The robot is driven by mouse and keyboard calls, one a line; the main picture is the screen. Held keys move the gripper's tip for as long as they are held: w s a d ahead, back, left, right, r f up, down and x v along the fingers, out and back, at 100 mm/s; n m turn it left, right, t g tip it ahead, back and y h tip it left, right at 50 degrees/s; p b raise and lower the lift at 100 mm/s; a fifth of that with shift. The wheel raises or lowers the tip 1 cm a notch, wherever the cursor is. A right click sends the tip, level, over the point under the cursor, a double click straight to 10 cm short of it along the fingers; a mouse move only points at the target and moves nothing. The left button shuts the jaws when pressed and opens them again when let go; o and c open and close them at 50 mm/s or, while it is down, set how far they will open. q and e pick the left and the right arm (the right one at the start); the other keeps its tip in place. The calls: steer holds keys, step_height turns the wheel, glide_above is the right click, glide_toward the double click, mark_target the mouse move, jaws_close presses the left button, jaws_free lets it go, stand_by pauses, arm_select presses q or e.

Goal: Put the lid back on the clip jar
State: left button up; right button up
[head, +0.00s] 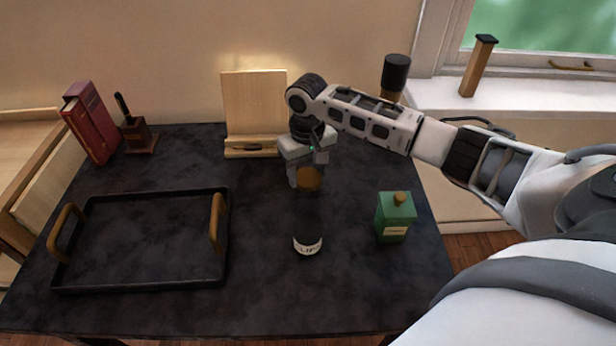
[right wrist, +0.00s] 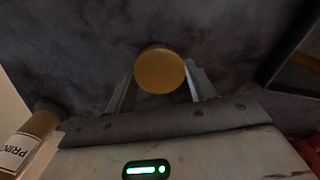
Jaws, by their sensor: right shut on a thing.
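The lid (head: 310,179) is a round, golden-brown disc. My right gripper (head: 306,170) is shut on it and holds it above the dark table, in front of the wooden stand. In the right wrist view the lid (right wrist: 160,70) sits between the two fingertips (right wrist: 160,82). The clip jar (head: 307,226) is dark with a white, partly readable label low on its front. It stands upright on the table, nearer the front than the lid and apart from it. The jar cannot be made out in the right wrist view. My left gripper is not in view.
A black tray (head: 140,284) with wooden handles lies left of the jar. A green bottle (head: 396,217) stands to its right. A wooden stand (head: 253,103), red books (head: 92,120), a pen holder (head: 139,135) and a black-topped container (head: 396,73) are farther back. Table around the jar is clear.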

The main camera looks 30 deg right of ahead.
steer(key=s+a+r+p, duration=0.1)
steer(key=s+a+r, duration=0.7)
steer(key=s+r, duration=0.1)
steer(key=shift+s+a, duration=0.3)
steer(key=shift+s, duration=0.3)
step_height(320, 180, up, 6)
steer(key=w+a+n, duration=0.1)
steer(key=a, duration=0.1)
steer(key=shift+f, duration=0.1)
